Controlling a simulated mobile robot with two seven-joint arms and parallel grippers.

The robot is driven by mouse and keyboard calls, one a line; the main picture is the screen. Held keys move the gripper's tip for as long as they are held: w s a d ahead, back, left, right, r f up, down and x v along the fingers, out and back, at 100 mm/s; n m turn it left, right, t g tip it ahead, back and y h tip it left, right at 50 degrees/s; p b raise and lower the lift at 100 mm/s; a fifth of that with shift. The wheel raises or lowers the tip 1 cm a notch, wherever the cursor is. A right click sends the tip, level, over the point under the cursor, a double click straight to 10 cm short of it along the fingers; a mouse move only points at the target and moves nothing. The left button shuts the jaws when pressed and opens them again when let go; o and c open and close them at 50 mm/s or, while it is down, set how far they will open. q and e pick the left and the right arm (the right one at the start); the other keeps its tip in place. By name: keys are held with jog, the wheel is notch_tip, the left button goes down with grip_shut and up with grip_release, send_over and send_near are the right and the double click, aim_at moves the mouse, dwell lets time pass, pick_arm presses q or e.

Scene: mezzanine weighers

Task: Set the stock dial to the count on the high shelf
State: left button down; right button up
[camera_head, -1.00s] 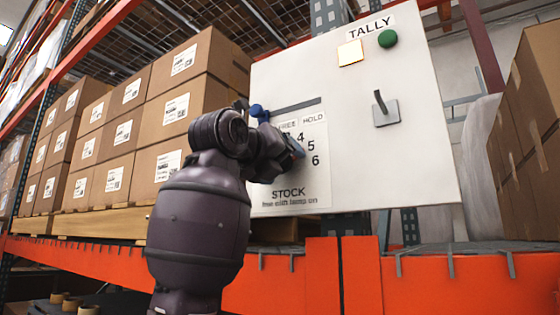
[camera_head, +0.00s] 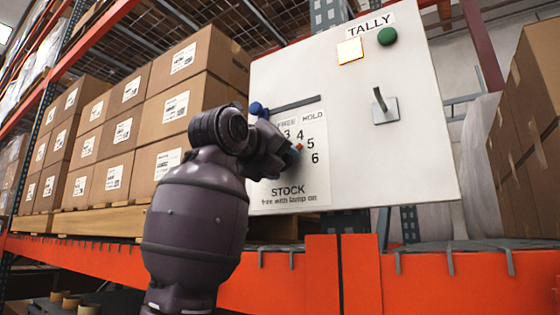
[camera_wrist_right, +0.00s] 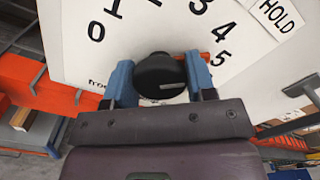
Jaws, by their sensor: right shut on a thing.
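The stock dial (camera_wrist_right: 162,80) is a black round knob in the wrist view. My right gripper (camera_wrist_right: 159,72) is shut on it, one blue finger on each side. The dial's red pointer (camera_wrist_right: 205,55) lies by the 4 and 5; it also shows in the head view (camera_head: 299,147) close to the 5. The white number plate (camera_head: 318,180) reads STOCK, "free with lamp on". The lamp (camera_head: 350,50) is a pale yellow square that looks lit. A blue slider knob (camera_head: 256,108) sits at the FREE end of its slot. My left gripper is not in view.
The white TALLY board (camera_head: 400,160) also carries a green button (camera_head: 387,36) and a grey lever (camera_head: 383,105). Stacked cartons (camera_head: 180,103) stand on pallets at left, more cartons (camera_head: 530,115) at right. An orange beam (camera_head: 440,285) runs below.

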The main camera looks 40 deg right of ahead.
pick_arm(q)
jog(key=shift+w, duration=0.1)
pick_arm(e)
jog(key=shift+n, duration=1.9)
jog(key=o, duration=0.9)
jog(key=shift+a, duration=0.1)
jog(key=shift+w, duration=0.1)
